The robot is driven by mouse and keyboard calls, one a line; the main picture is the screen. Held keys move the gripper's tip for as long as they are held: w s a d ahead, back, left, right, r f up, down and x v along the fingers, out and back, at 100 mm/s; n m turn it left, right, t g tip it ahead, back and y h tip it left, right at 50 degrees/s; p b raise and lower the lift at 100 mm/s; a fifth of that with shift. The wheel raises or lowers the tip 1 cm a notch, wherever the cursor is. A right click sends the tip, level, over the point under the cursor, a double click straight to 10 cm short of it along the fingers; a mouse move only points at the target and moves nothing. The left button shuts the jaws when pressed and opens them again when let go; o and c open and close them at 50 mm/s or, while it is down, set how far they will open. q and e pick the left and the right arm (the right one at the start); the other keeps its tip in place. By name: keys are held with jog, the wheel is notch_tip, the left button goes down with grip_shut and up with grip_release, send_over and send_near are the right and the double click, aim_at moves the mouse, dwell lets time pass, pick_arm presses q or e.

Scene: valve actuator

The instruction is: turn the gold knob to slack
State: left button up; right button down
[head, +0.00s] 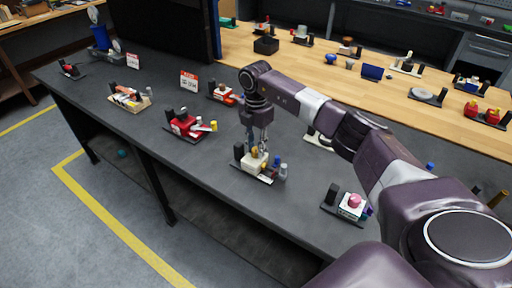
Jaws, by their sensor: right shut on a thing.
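A small valve actuator with a cream body (250,164) sits on a dark base on the dark table, near its front edge. A blue knob (277,161) and a grey cylinder (283,172) stand at its right side. My right gripper (258,151) points straight down over this actuator and is shut on the gold knob at its top. The fingers hide most of the knob, and its turn position cannot be read. My left gripper is not in view.
A red actuator (183,124) stands to the left of the gripper, and one with a pink knob (354,200) stands to the right. Red-and-white signs (189,80) stand farther back. My right arm crosses above the table. Dark tabletop between the devices is clear.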

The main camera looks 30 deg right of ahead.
jog(key=n+b, duration=0.2)
jog(key=n, duration=0.3)
jog(key=shift+n, duration=0.3)
jog(key=n+b, duration=0.1)
jog(key=n, duration=0.2)
jog(key=shift+n, duration=0.3)
jog(key=n+b, duration=0.1)
jog(key=n, duration=0.2)
jog(key=shift+n, duration=0.3)
jog(key=n+b, duration=0.1)
jog(key=n, duration=0.5)
jog(key=shift+b, duration=0.35)
jog(key=n, duration=0.3)
jog(key=shift+n, duration=0.4)
jog(key=shift+n+b, duration=0.5)
jog(key=shift+n, duration=1.3)
